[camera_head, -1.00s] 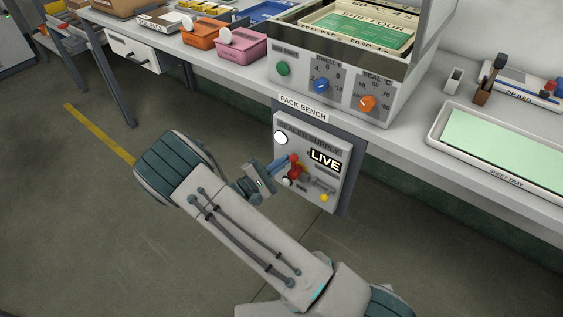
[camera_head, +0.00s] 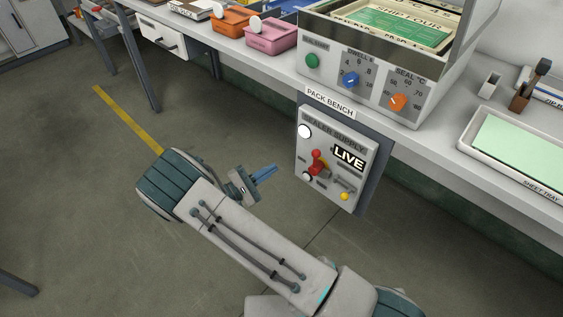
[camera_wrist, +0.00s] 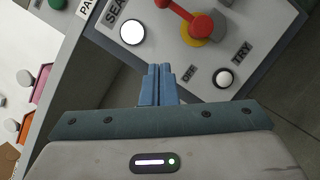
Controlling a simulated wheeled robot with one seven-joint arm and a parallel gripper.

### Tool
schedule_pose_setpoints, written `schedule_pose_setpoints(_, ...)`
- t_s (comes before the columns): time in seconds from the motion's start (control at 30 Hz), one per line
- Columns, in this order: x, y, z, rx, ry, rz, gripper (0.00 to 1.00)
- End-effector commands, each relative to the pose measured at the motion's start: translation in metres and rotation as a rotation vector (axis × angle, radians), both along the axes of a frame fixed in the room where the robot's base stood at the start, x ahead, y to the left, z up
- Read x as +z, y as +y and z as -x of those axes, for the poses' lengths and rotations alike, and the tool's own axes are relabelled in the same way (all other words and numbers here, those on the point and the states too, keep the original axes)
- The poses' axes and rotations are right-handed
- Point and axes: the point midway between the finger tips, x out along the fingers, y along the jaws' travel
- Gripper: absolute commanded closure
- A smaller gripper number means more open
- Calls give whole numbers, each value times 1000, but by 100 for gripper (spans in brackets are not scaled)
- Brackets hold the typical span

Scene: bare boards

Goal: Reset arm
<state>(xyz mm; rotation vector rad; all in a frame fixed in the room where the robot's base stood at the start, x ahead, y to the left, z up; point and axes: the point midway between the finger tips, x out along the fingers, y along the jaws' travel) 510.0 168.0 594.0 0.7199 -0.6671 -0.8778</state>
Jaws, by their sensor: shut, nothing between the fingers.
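My gripper (camera_head: 265,173) is shut and empty, its blue fingers together, in front of and to the left of the sealer supply box. It also shows in the wrist view (camera_wrist: 158,84), with its fingers pointing at the panel. The sealer supply box (camera_head: 360,137) hangs below the bench front and carries a lit LIVE sign (camera_head: 349,159). Its red lever (camera_head: 316,161) stands up in the head view, with clear space between it and my fingers. The red lever also shows at the top of the wrist view (camera_wrist: 202,27).
The pack bench (camera_head: 262,65) runs above the box. It holds the sealer with its green, blue and orange controls (camera_head: 398,102), a sheet tray (camera_head: 470,147), and orange and pink bins (camera_head: 270,41). The floor (camera_head: 90,200) left of my arm is clear.

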Motion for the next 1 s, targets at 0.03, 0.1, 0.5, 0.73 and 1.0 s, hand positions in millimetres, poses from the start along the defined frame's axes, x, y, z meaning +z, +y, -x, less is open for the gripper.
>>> schedule_pose_setpoints(0.03,-1,4,2,1,0,0,100)
schedule_pose_setpoints(0.1,-2,6,4,0,2,-1,100)
schedule_pose_setpoints(0.5,-2,7,4,-1,0,-1,100)
schedule_pose_setpoints(0.73,3,4,4,-14,3,-12,100)
schedule_pose_setpoints(1.0,72,-49,13,-239,72,-228,100)
